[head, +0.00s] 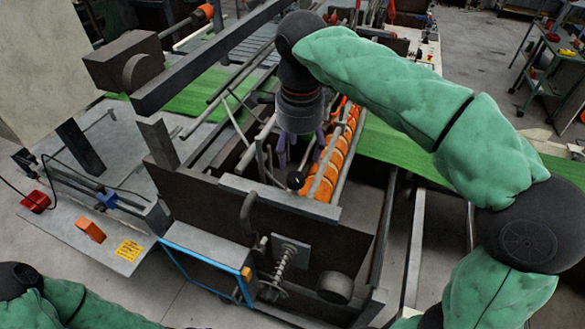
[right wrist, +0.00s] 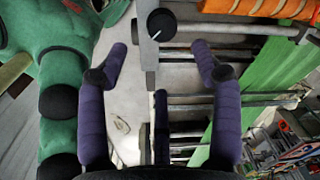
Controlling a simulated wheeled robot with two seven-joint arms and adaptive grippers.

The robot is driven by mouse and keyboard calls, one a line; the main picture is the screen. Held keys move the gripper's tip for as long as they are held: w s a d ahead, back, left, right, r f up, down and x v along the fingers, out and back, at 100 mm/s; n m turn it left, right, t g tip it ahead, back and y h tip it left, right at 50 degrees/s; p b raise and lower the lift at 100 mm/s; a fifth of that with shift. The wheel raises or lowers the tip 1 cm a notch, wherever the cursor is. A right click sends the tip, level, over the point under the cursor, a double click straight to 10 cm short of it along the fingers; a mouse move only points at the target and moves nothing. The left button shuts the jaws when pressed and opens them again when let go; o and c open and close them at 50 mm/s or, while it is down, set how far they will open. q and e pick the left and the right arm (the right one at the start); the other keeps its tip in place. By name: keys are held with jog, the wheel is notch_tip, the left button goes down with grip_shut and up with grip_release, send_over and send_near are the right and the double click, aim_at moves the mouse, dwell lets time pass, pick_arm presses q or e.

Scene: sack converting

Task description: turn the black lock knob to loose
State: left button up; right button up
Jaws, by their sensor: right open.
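The black lock knob (head: 296,180) is a small dark round part on the machine frame, just below my right gripper. In the right wrist view the knob (right wrist: 161,24) sits on a grey bar, ahead of and between the two fingertips. My right gripper (head: 301,160) is open and empty, pointing down with its purple fingers apart. The right wrist view shows the same open fingers (right wrist: 160,52), with no contact on the knob visible. The knob's setting cannot be read. My left gripper is out of view.
A grey crossbar (head: 280,198) lies just in front of the knob. A dark cylinder (head: 335,287) and a spring (head: 283,268) sit lower on the machine's front.

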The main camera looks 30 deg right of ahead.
aim_at(295, 177)
jog(key=f, duration=0.8)
jog(key=shift+w+d+f, duration=0.1)
jog(key=shift+w+f, duration=0.2)
jog(key=shift+w, duration=0.1)
jog(key=shift+w+f, duration=0.2)
jog(key=shift+f, duration=0.05)
jog(key=shift+s, duration=0.1)
jog(key=c, duration=1.1)
